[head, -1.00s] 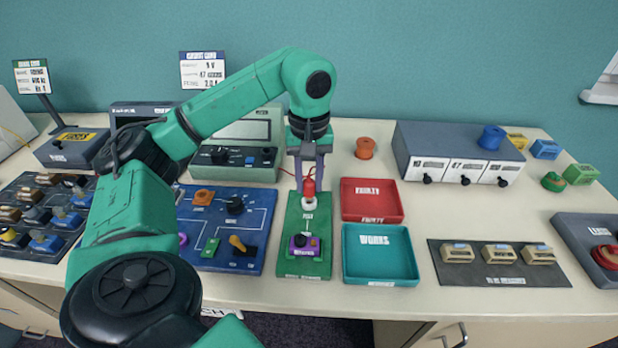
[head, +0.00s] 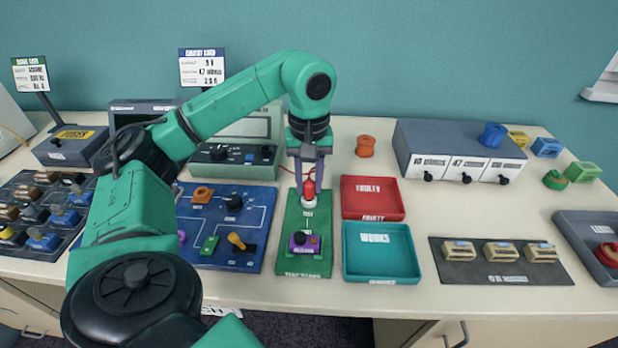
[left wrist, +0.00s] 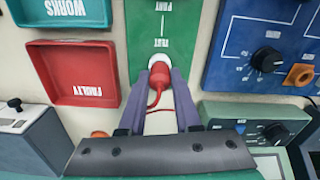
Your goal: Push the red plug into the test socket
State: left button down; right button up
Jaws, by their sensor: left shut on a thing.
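The red plug (head: 309,188) is upright between the fingers of my left gripper (head: 309,181), which is shut on it. The plug's lower end meets the white round test socket (head: 309,203) on the green board (head: 292,228). In the left wrist view, the red plug (left wrist: 159,74) covers part of the white socket (left wrist: 155,63), beside the "TEST" label. I cannot tell how deep the plug sits. A red cord (left wrist: 157,101) trails from the plug between the fingers. My right gripper is not in view.
Right of the green board are the red "FAULTY" tray (head: 373,213) and the teal "WORKS" tray (head: 347,262), both empty. A blue board (head: 262,214) with knobs lies to the left. A purple component (head: 299,252) sits at the green board's near end.

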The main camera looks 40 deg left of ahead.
pick_arm(q)
jog(key=shift+f+b, duration=0.3)
jog(key=shift+f, duration=0.1)
jog(key=shift+c, duration=0.2)
grip_release()
dwell(0.4)
notch_tip(320, 180, up, 8)
jog(key=p, duration=0.7)
jog(key=shift+r+p, duration=0.1)
jog(key=shift+p, duration=0.2)
dwell(0.6)
